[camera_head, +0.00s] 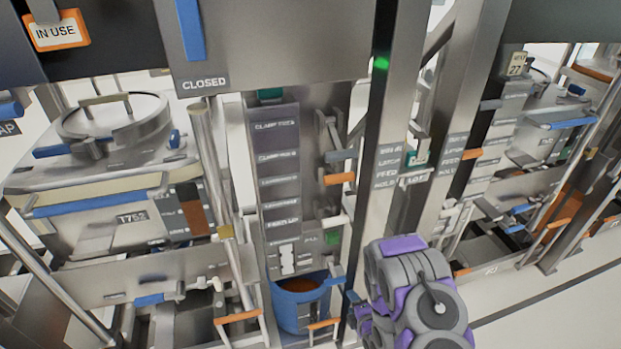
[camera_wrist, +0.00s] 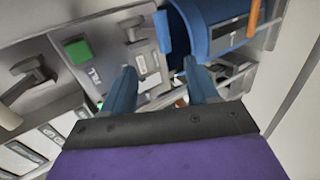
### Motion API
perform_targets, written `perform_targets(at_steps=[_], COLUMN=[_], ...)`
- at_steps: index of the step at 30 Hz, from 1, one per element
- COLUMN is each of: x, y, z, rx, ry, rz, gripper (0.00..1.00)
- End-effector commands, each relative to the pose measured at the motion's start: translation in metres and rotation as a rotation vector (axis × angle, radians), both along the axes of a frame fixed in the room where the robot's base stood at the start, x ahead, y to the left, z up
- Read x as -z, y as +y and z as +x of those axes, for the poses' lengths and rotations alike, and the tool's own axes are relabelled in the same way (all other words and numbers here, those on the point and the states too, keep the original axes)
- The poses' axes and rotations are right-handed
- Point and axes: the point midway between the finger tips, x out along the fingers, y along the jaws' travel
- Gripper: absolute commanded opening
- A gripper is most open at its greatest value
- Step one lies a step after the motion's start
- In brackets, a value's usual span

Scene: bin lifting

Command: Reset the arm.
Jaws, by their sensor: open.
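My arm, grey and purple, reaches in at the lower right of the head view. My gripper (camera_wrist: 160,88) shows in the wrist view with two blue fingers spread apart and nothing between them. In the head view its fingertips are small beside the arm, near the blue bin (camera_head: 300,306). The blue bin also shows in the wrist view (camera_wrist: 208,25), just beyond the fingers. I cannot tell whether a finger touches it. The bin stands upright in the frame below the label panel, with brownish contents.
A steel vessel marked T752 (camera_head: 120,215) stands at left. A labelled panel (camera_head: 280,170) rises above the bin, with a green button (camera_wrist: 77,51) near my fingers. Steel posts (camera_head: 385,130) stand close to my arm. Orange handles (camera_head: 237,318) edge the bin's frame. Open floor (camera_head: 540,310) lies at right.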

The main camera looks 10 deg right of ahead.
Motion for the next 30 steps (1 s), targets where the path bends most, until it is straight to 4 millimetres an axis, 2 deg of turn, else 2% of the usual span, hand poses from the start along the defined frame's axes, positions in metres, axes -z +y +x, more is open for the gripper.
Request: perform_targets(at_steps=[5,11,15,21,30], x=[-0.005,-0.032,-0.060,-0.106,-0.182], y=[-0.005,-0.028,-0.044,-0.059,-0.058], z=[0.003,0.017,0.022,0.019,-0.007], rx=[0.013,0.099,0.200,0.368,0.645], ry=[0.021,0.122,0.209,0.315,0.437], rz=[0.000,0.017,0.042,0.099,0.227], gripper=[0.59,0.59,0.59,0.59,0.59])
